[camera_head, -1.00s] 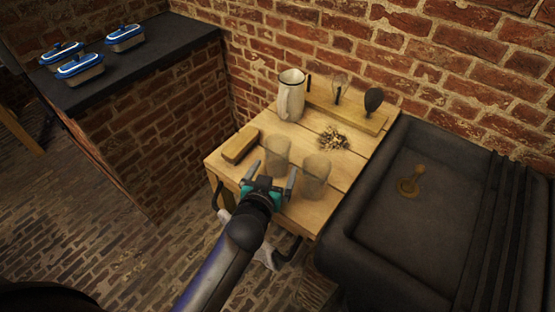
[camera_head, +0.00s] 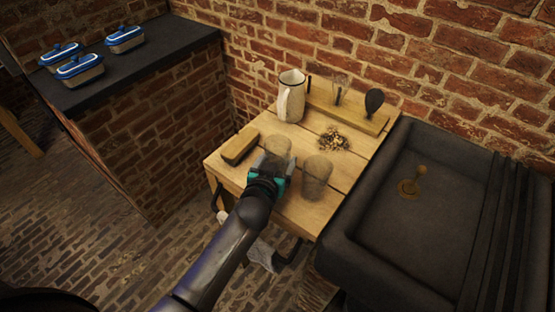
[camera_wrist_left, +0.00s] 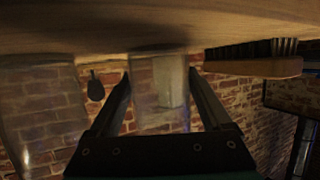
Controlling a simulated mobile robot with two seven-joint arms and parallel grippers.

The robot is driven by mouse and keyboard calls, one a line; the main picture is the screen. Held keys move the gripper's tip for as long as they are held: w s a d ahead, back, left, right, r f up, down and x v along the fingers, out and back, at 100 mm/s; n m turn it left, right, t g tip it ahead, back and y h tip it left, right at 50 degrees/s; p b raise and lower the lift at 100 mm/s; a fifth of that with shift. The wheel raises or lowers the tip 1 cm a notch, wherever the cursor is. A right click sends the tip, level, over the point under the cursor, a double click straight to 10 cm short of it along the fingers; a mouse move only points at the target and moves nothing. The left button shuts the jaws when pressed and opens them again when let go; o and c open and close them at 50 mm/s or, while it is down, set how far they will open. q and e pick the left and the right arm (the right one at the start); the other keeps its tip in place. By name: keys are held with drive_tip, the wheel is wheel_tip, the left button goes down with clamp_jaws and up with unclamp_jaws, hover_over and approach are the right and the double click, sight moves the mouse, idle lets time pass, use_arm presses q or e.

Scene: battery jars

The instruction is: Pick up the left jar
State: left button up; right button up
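The left jar (camera_head: 278,148) is a clear, empty-looking glass standing upright on the small wooden table. The right jar (camera_head: 316,178) stands apart from it, nearer the sink. My left gripper (camera_head: 275,163) is low at the left jar, with one finger on each side. In the left wrist view, which is upside down, the left jar (camera_wrist_left: 158,95) shows between the spread fingers of the gripper (camera_wrist_left: 160,76). I cannot see firm contact. The right jar (camera_wrist_left: 42,110) is outside the fingers there. My right gripper is not in view.
A brush (camera_head: 239,146) lies left of the jars. A white pitcher (camera_head: 290,98), a pile of small bits (camera_head: 333,139) and a wooden utensil rack (camera_head: 345,115) are behind. A dark sink (camera_head: 400,235) adjoins the table (camera_head: 305,215) on the right.

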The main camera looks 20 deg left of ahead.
use_arm(q)
drive_tip(key=c, duration=0.9)
